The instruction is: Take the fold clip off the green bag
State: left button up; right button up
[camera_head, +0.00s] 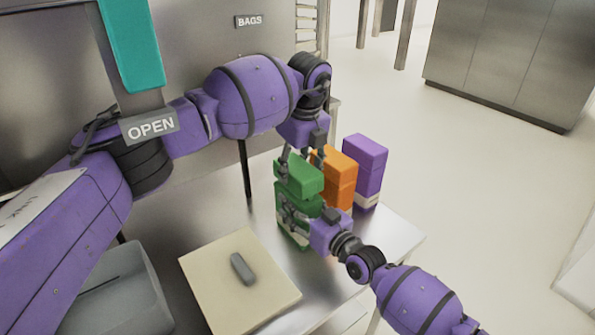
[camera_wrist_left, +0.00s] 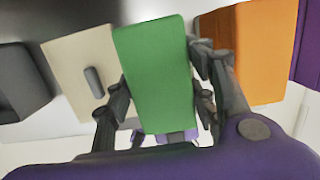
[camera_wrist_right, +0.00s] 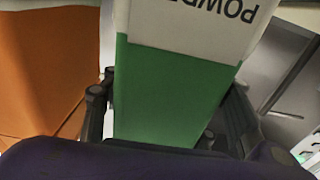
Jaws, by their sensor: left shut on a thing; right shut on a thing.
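The green bag (camera_head: 300,178) stands upright on the metal table, a block-like pack with a white lower part. My left gripper (camera_head: 303,158) reaches down from above, shut on its upper part; in the left wrist view the fingers lie on both sides of the green top (camera_wrist_left: 157,75). My right gripper (camera_head: 298,218) comes from the lower right, shut on the bag's lower green part. The right wrist view shows this green side (camera_wrist_right: 165,85) between the fingers, with upside-down lettering on white. A grey oblong piece (camera_head: 242,268), possibly the fold clip, lies apart from the bag. No clip is discernible on the bag.
The grey piece rests on a beige board (camera_head: 205,268) at the table's front left. A grey bin (camera_head: 115,290) stands left of it. An orange bag (camera_head: 338,178) and a purple bag (camera_head: 365,160) stand close behind the green bag, to its right. Table at right is clear.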

aim_at(296, 165)
pick_arm(q)
jog(key=shift+r, duration=0.1)
pick_arm(e)
jog(key=shift+r, duration=0.1)
pick_arm(q)
jog(key=shift+r, duration=2)
pick_arm(e)
jog(key=o, duration=1.8)
jog(key=shift+c, duration=0.2)
jog(key=shift+s+d, duration=0.1)
jog(key=v, duration=1.1)
jog(key=shift+s+d, duration=0.25)
jog(key=shift+s, duration=0.05)
